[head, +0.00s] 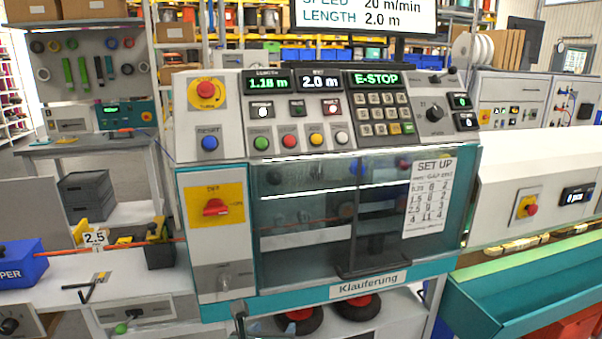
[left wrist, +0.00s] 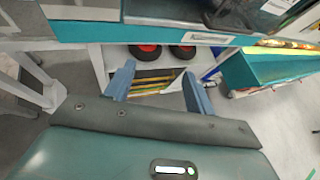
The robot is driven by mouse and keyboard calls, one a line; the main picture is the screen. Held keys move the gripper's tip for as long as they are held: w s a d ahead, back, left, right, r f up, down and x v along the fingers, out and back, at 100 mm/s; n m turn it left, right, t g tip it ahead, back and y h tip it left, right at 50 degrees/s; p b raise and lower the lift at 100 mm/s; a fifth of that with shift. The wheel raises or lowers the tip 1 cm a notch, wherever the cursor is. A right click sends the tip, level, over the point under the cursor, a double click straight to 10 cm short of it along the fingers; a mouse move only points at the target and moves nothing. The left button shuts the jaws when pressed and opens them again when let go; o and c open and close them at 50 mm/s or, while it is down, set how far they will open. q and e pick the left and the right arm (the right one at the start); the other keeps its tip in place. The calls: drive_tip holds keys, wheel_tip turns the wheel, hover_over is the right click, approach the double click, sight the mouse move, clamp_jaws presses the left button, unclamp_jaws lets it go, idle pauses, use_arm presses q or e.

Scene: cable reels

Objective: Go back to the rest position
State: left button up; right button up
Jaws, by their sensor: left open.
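My left gripper (left wrist: 157,82) is open in the left wrist view, its two blue-grey fingers spread with nothing between them. Beyond the fingers is the lower front of the cutting machine, with two dark reels with red centres (left wrist: 147,50) beneath it. In the head view the machine (head: 225,278) stands in front of me. Its display (head: 376,79) reads E-STOP, and a red mushroom button (head: 205,90) sits at its upper left. The red rotary switch (head: 215,207) is on a yellow plate. My right gripper is in neither view.
A teal trough (head: 540,277) runs along the right. A bench on the left holds a blue box (head: 20,265) and a black hex key (head: 86,291). An orange cable (head: 140,243) runs into the machine's left side. The machine's clear cover (head: 310,215) is at the front.

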use_arm(q)
drive_tip(key=s+f+n+g+h, duration=0.2)
drive_tip(key=s+f+n, duration=0.8)
drive_tip(key=n, duration=0.6)
drive_tip(key=s+a+f+n, duration=0.4)
drive_tip(key=s+n, duration=0.2)
drive_tip(key=n, duration=0.2)
drive_tip(key=s+a+f+n+y, duration=0.1)
drive_tip(key=s+a+f+n, duration=0.3)
drive_tip(key=s+n, duration=0.3)
drive_tip(key=a+n, duration=0.1)
drive_tip(key=n, duration=0.1)
drive_tip(key=shift+s+f+n+g+y, duration=0.2)
drive_tip(key=shift+f+n+g+y, duration=0.1)
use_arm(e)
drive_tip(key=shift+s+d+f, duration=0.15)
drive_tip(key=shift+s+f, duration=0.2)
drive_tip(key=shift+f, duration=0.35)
